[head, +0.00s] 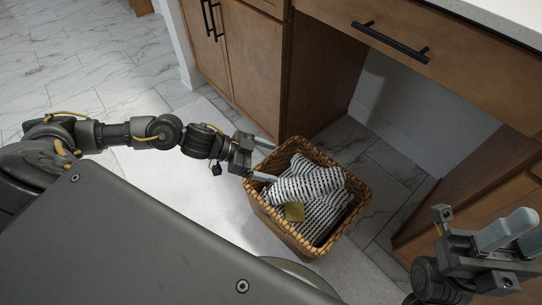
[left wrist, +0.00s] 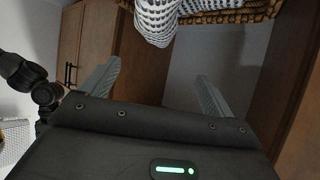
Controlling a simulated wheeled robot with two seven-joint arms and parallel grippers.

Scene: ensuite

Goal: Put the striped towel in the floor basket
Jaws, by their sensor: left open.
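The black-and-white striped towel (head: 322,214) lies bunched inside the brown woven basket (head: 268,214), which stands on the floor. Part of the towel is heaped up near the rim on the left. My left gripper (head: 271,161) is open at the basket's upper left side, its fingers pointing toward the towel, with nothing between them. In the left wrist view the towel (left wrist: 157,20) and the basket rim (left wrist: 235,14) show at the top, beyond the open fingers (left wrist: 157,88). My right gripper (head: 512,235) is at the lower right, apart from the basket; its jaw gap is unclear.
Wooden cabinets (head: 245,60) stand behind the basket, with a drawer (head: 400,45) and open knee space at the right. A light mat (head: 190,190) and marble-tiled floor (head: 80,65) lie clear to the left.

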